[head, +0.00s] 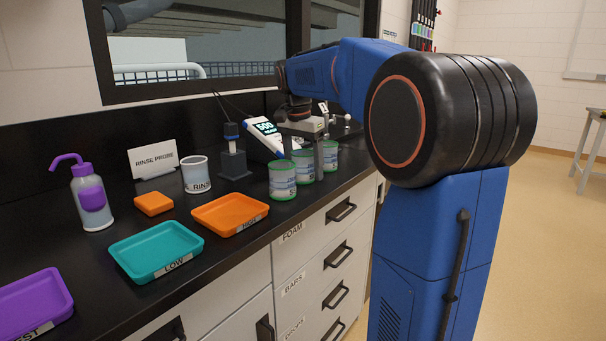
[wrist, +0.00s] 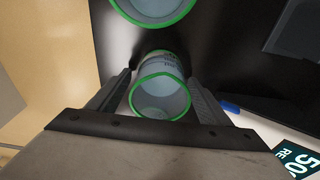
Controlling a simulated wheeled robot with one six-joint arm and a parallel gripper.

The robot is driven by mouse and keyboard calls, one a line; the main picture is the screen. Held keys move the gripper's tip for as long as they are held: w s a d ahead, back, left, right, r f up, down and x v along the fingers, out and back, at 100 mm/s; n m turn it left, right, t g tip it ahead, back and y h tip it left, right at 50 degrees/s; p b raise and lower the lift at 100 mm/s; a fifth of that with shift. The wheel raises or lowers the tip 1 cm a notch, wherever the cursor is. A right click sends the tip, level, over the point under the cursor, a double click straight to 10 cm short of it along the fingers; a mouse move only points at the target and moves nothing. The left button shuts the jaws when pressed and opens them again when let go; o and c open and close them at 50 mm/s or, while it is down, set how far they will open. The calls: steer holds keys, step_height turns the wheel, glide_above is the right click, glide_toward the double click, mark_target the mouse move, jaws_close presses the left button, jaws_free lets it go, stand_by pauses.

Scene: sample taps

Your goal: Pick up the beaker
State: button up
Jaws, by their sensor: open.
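Several clear beakers with green rims and printed labels stand on the black counter. In the head view one is in front (head: 283,181), one is behind it (head: 303,167) and one is at the right (head: 328,156). In the wrist view one beaker (wrist: 165,100) sits upright between the two fingers of my gripper (wrist: 160,80), which is open with a finger on either side. I cannot tell whether the fingers touch it. Another green-rimmed beaker (wrist: 152,8) shows at the top edge. In the head view my gripper (head: 308,126) is above the beakers at the right.
A RINSE cup (head: 197,175), an orange tray (head: 230,214), a teal tray (head: 157,250) and a wash bottle (head: 92,198) are further left. The counter's front edge is close to the beakers.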

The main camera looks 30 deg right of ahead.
steer(key=shift+f, duration=0.1)
steer(key=shift+c, duration=0.2)
steer(key=c, duration=1.2)
steer(key=shift+o, duration=0.2)
